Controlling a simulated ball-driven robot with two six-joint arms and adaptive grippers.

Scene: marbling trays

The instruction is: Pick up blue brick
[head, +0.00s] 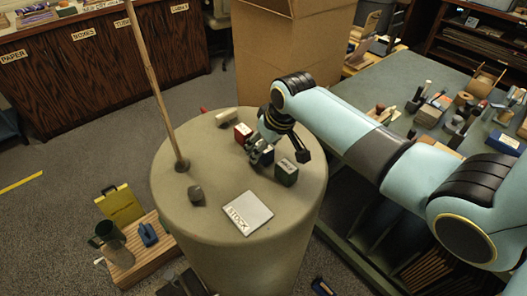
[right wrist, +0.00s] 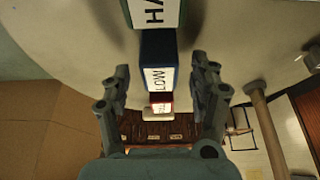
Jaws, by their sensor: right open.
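The blue brick (right wrist: 159,48) with a white label stands on the round grey drum top (head: 215,215). In the right wrist view it lies between the two fingers of my right gripper (right wrist: 160,78), which is open with a gap on each side. In the head view my right gripper (head: 262,150) is low over the drum top and hides most of the blue brick. A red brick (head: 242,133) stands to its left and a green brick (head: 286,173) to its right. My left gripper is not in view.
A white STOCK card (head: 247,213), a dark stone (head: 196,194), an upright wooden stick (head: 165,110) and a pale block (head: 226,118) share the drum top. A cardboard box (head: 285,50) stands behind. A cluttered worktable (head: 400,75) is at the right.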

